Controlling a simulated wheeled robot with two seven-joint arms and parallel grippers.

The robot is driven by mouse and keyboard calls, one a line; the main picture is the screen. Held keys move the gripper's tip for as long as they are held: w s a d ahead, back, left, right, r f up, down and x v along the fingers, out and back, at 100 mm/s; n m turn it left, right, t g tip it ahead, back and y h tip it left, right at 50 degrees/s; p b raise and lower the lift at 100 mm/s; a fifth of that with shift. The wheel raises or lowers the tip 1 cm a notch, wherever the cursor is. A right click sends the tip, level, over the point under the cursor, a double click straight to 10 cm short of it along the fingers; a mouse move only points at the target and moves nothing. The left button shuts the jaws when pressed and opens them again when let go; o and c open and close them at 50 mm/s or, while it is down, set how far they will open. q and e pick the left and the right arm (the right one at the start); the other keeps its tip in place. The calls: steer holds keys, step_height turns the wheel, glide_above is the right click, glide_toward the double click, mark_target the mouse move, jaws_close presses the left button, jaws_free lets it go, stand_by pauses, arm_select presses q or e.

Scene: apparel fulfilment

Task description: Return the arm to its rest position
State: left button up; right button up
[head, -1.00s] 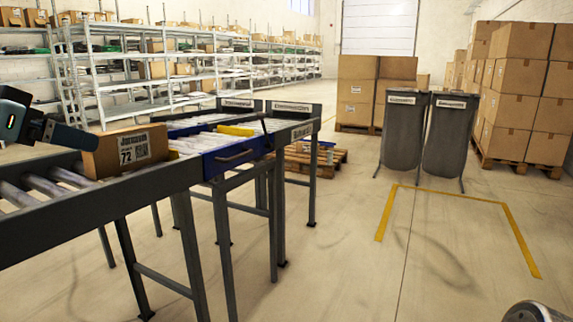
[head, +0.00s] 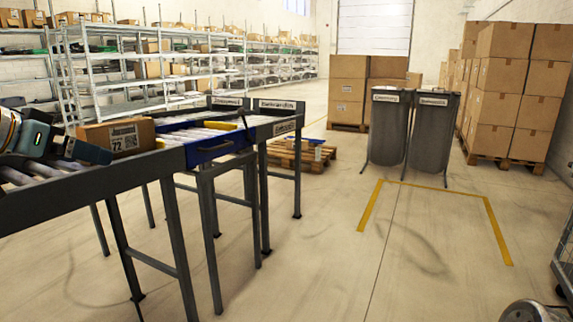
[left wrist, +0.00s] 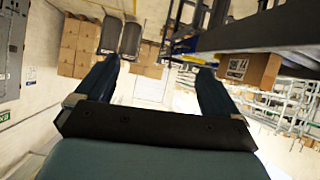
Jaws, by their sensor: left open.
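My left gripper (head: 98,150) is in the head view at the left edge, in front of the roller conveyor (head: 60,192). In the left wrist view its two fingers (left wrist: 155,78) stand wide apart with nothing between them. A cardboard box (head: 118,137) with a label reading 72 sits on the conveyor, just beyond the fingers in the head view. The box also shows in the left wrist view (left wrist: 262,68), to the right of the fingers and apart from them. My right gripper is not visible.
Two grey bins (head: 388,125) (head: 433,130) stand beyond a yellow floor marking (head: 488,215). Stacked boxes (head: 505,95) stand at the right. A wire cart (head: 565,250) shows at the right edge. The middle floor is open.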

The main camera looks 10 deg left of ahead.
arm_select(q)
steer(key=w+d+f+n+g, duration=0.1)
steer(key=w+f, duration=0.4)
steer(key=f, duration=0.5)
steer(key=w+d+f+n+g, duration=0.15)
steer(key=w+f, duration=0.35)
steer(key=f, duration=0.5)
steer(key=w+d+f+n+g, duration=0.15)
steer(key=w+f, duration=0.25)
steer(key=f, duration=0.6)
steer(key=d+f+g, duration=0.1)
steer(key=d+f, duration=0.5)
steer(key=f, duration=0.6)
steer(key=s+d+f+g, duration=0.2)
steer(key=s+d+f, duration=0.3)
steer(key=f, duration=0.5)
steer(key=s+d+f+g, duration=0.1)
steer(key=s+d+f, duration=0.2)
steer(key=d+f, duration=0.55)
steer(key=s+d+f+g, duration=0.1)
steer(key=s+d+f, duration=0.3)
steer(key=s, duration=0.4)
steer(key=s+d+f+g+h, duration=0.1)
steer(key=s+d+f, duration=0.4)
steer(key=s, duration=0.4)
steer(key=shift+d+f+g+h, duration=0.25)
steer(key=shift+f+g+h, duration=0.05)
